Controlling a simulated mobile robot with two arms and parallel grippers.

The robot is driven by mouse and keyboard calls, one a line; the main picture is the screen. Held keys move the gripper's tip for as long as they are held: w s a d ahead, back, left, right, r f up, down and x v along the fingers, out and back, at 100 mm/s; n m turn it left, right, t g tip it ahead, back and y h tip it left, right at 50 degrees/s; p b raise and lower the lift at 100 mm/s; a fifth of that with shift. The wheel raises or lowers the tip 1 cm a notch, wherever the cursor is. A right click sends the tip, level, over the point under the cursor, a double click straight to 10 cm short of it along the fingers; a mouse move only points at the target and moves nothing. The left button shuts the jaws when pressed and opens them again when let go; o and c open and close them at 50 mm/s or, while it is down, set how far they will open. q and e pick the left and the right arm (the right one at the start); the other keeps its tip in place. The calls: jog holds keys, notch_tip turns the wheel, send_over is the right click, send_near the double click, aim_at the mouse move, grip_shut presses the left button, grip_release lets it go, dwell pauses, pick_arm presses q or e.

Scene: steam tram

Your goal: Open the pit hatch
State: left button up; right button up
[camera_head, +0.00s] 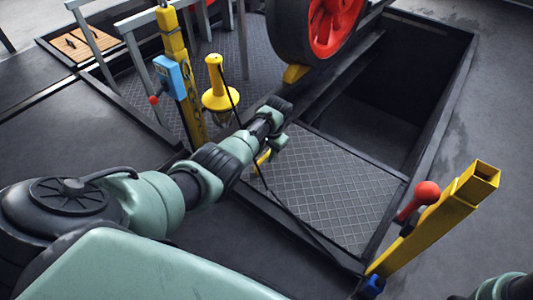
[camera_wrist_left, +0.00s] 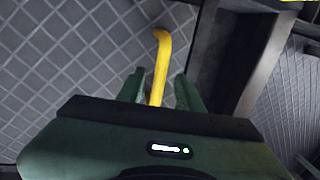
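The pit hatch (camera_head: 335,190) is a grey diamond-patterned plate lying over the near part of the pit. Beyond it the pit (camera_head: 385,100) is open and dark. A yellow handle (camera_head: 263,158) stands at the hatch's left side, partly hidden by my left gripper (camera_head: 273,143). In the left wrist view the bent yellow handle (camera_wrist_left: 162,62) runs between the two green fingers, with narrow gaps beside it. The left gripper looks open around the handle, not closed on it. My right gripper is out of view; only a bit of arm shows at bottom right.
A red wheel (camera_head: 328,22) stands on the rail beside the pit. A yellow post with a blue box (camera_head: 172,76) and a yellow lamp (camera_head: 220,97) are at left. A yellow post (camera_head: 440,220) with a red knob (camera_head: 426,193) stands at right. A dark cable crosses the hatch.

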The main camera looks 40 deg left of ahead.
pick_arm(q)
grip_shut()
dwell(1.4)
